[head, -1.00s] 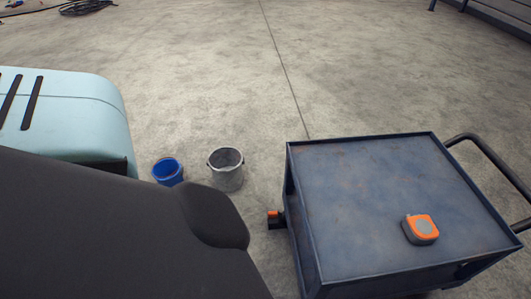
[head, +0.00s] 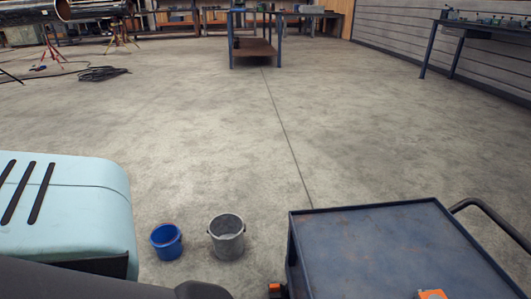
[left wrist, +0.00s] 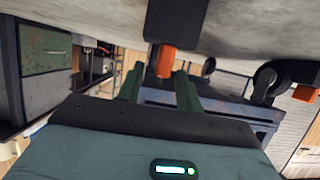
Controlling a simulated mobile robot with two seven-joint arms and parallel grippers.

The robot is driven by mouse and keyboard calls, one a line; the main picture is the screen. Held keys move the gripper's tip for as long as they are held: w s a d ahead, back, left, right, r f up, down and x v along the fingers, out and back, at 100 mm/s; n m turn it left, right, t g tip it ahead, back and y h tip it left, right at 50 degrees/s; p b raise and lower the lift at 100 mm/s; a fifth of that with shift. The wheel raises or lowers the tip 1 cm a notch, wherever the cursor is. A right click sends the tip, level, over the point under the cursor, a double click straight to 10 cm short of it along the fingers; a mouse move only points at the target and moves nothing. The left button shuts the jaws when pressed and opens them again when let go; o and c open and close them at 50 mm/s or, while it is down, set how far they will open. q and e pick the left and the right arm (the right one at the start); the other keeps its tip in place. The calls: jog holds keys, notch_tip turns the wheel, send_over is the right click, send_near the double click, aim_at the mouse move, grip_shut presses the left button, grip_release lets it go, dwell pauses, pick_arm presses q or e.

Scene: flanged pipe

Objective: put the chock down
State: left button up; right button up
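In the left wrist view a black block with an orange end, which looks like the chock (left wrist: 178,28), shows against the concrete floor. Its orange end reaches between or just beyond the fingertips of my left gripper (left wrist: 159,75). The green fingers stand apart, with a gap beside the orange end, and do not appear closed on it. Its top is cut off by the frame edge. In the head view a small black and orange thing (head: 276,290) shows beside the cart's left side; I cannot tell if it is the chock. My right gripper is in neither view.
The blue cart (head: 370,235) stands at the lower right with an orange tape measure (head: 432,295) on top. A blue bucket (head: 166,242) and a grey bucket (head: 227,238) stand left of it. Open floor lies ahead, with a coiled cable (head: 103,73) and workbenches beyond.

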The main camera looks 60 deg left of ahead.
pick_arm(q)
jog(key=shift+r, duration=0.15)
jog(key=p+v, duration=0.4)
jog(key=v, duration=0.8)
